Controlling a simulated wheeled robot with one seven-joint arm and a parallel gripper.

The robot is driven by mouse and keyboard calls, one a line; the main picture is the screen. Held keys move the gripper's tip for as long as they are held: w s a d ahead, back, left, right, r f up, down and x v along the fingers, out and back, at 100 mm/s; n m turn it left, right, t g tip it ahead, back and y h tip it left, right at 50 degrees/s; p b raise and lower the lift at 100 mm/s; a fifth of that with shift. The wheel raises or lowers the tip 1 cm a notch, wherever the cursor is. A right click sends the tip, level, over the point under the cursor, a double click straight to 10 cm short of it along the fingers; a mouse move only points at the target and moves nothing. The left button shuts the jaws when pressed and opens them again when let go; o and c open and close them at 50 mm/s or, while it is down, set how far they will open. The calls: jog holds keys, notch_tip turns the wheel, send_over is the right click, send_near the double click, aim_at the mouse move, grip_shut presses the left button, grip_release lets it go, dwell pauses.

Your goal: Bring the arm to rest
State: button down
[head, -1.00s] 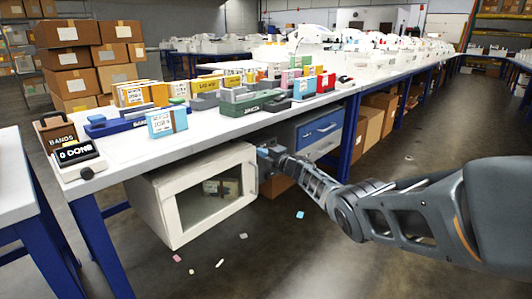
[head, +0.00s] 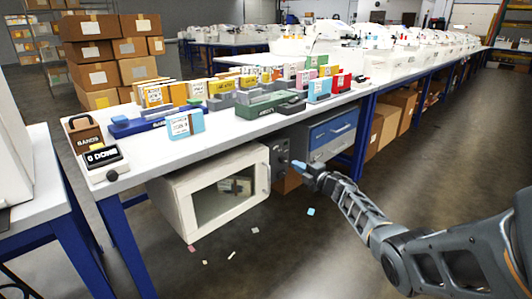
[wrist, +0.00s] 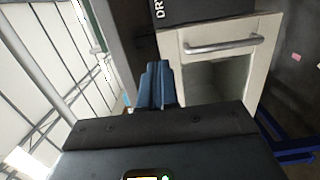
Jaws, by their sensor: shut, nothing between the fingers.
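My gripper (head: 306,172) is at the end of my outstretched arm, in front of the workbench and to the right of a white box with a glass door. In the wrist view its blue-grey fingers (wrist: 157,82) are together with nothing between them. The gripper looks clear of the white box (head: 216,192), whose door looks closed. The box's door handle (wrist: 224,44) shows in the wrist view, to the right of the fingers.
The long white workbench (head: 150,163) carries boxes, a display reading "0 DONE" (head: 102,157) and colored holders. A blue drawer unit (head: 330,133) stands under it. Small scraps (head: 310,212) lie on the floor. The floor in front is otherwise open.

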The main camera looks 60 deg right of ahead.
jog(key=w+a+f+m+t+y, duration=0.1)
jog(key=w+a+f+m, duration=0.15)
jog(key=a, duration=1.05)
jog(key=w+a+f+m+t, duration=0.1)
jog(key=w+a+f+m, duration=0.2)
jog(key=a, duration=1)
jog(key=s+a+m, duration=0.2)
jog(key=s+a, duration=0.3)
jog(key=a, duration=0.7)
jog(key=s+a+m, duration=0.3)
jog(key=s+a, duration=0.3)
jog(key=a, duration=0.6)
jog(key=s+a+r+m+g+y, duration=0.1)
jog(key=s+a+r, duration=0.2)
jog(key=s, duration=0.5)
jog(key=s+a+r+m+g+y, duration=0.1)
jog(key=s+a+r+y, duration=0.15)
jog(key=s, duration=0.45)
jog(key=s+a+r+m+g, duration=0.1)
jog(key=s+a+r, duration=0.3)
jog(key=s, duration=0.4)
jog(key=s+r+y+p, duration=0.1)
jog(key=s+r+p, duration=0.1)
jog(key=r+p, duration=0.5)
jog(key=s+r+g+y+p, duration=0.1)
jog(key=s+r+p, duration=0.1)
jog(key=r+p, duration=0.5)
notch_tip(320, 180, up, 5)
jog(key=shift+s+d+r, duration=0.15)
jog(key=shift+d, duration=0.15)
